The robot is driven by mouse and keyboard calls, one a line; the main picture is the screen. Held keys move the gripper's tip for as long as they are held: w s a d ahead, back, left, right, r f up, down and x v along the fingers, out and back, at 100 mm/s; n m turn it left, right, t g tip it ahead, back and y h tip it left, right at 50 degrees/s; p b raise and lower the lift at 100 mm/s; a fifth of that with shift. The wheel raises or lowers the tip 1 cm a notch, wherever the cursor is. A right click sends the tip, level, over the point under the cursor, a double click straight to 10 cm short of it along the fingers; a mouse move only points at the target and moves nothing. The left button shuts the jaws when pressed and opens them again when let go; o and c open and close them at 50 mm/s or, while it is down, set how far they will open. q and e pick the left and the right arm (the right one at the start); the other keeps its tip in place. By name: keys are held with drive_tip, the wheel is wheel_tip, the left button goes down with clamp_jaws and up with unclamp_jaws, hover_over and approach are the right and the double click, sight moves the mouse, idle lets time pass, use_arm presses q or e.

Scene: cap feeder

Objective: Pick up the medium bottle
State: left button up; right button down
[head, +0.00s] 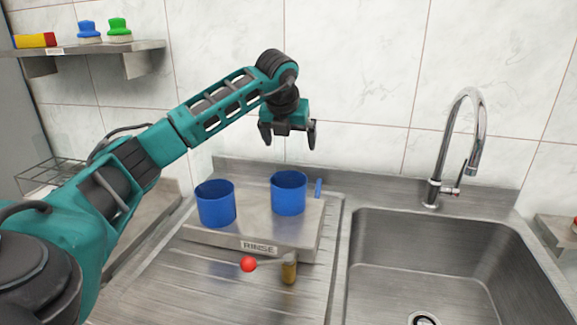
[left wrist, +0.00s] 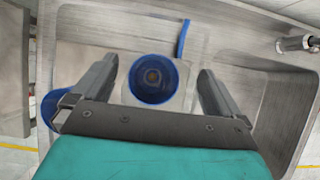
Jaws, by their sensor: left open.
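My left gripper (head: 288,137) is open and empty, pointing down, in the air above the right blue cup (head: 289,194). In the left wrist view the open fingers (left wrist: 157,80) stand either side of this cup (left wrist: 155,78), seen from above and apart from it. A small brownish round shape shows inside it; I cannot tell what it is. A second blue cup (head: 215,204) stands to its left, and its edge shows in the left wrist view (left wrist: 62,103). I cannot identify a medium bottle for certain. My right gripper is out of view.
Both cups stand on a raised steel block labelled RINSE (head: 235,242). A red-knobbed lever (head: 248,264) with a brass body (head: 289,270) is in front. A sink (head: 450,260) and tall faucet (head: 470,130) are at the right. A shelf (head: 80,48) holds colored items upper left.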

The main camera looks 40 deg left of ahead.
use_arm(q)
drive_tip(key=shift+c, duration=0.4)
drive_tip(key=c, duration=1.2)
